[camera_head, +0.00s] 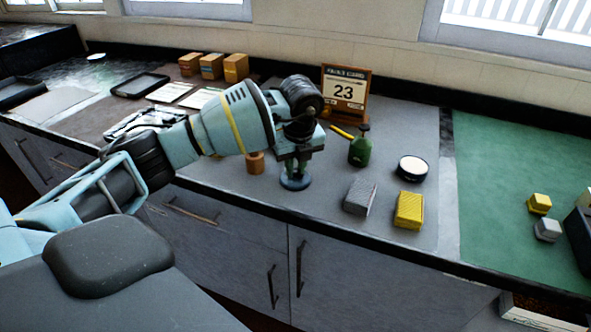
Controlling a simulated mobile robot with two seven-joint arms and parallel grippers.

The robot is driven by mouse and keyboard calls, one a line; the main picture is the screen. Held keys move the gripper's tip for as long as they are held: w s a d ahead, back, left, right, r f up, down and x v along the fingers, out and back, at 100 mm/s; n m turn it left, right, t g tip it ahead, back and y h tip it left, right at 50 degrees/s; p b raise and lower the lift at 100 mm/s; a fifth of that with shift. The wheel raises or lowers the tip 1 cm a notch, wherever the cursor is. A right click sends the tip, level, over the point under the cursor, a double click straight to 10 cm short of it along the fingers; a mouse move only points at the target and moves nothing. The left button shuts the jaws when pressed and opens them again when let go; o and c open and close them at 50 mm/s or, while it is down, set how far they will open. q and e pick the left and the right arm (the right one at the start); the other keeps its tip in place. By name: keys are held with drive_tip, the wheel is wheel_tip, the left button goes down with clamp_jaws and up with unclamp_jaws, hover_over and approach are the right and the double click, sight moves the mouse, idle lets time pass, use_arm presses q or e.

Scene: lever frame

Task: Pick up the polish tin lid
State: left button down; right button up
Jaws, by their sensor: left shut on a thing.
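My left gripper (296,172) points down over the grey mat, right of the picture's middle-left. It is shut on a small blue round disc (296,183), which looks like the polish tin lid. The fingers hide part of the disc's top. I cannot tell whether the disc touches the mat or is just above it. A round dark tin (412,168) with a pale top stands to the right, apart from the gripper. My right gripper is not in view.
The green mat (500,170) has free room.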

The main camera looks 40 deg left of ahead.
use_arm(q)
drive_tip(key=shift+r, duration=0.5)
drive_tip(key=shift+s+a+r, duration=0.1)
drive_tip(key=shift+s+r, duration=0.05)
drive_tip(key=shift+r, duration=0.35)
drive_tip(key=shift+s+r, duration=0.15)
drive_tip(key=shift+r, duration=0.3)
drive_tip(key=s+a+r, duration=0.1)
drive_tip(key=s+a, duration=0.1)
drive_tip(key=s, duration=1.3)
drive_tip(key=shift+a+r+b, duration=0.25)
drive_tip(key=shift+a+b, duration=0.05)
drive_tip(key=shift+a, duration=0.05)
drive_tip(key=shift+s, duration=0.1)
